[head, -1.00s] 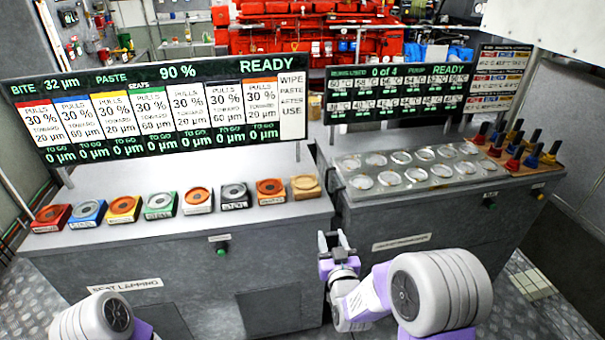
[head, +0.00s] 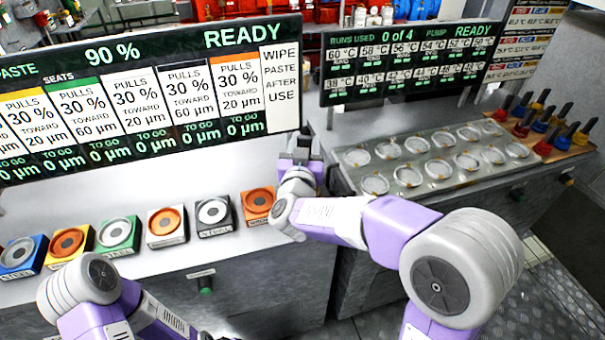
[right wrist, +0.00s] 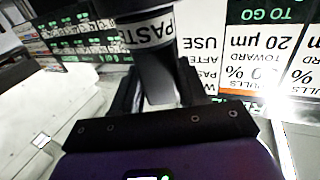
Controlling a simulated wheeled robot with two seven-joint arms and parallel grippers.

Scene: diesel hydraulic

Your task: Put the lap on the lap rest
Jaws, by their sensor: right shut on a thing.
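My right gripper (head: 302,145) is above the back right part of the left bench, at the right end of the row of seat blocks. In the right wrist view the gripper (right wrist: 158,88) is shut on a dark cylinder (right wrist: 150,60), which I take for the lap. It has a white band lettered PASTE. The lap's far end is out of frame there. The tan block that ended the row, perhaps the lap rest, is now hidden behind my right gripper and wrist. My left arm shows at the lower left, but its gripper is not in view.
Several coloured seat blocks line the bench, with the orange-topped one (head: 257,205) closest to my right wrist. A READY sign board (head: 150,95) stands behind them.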

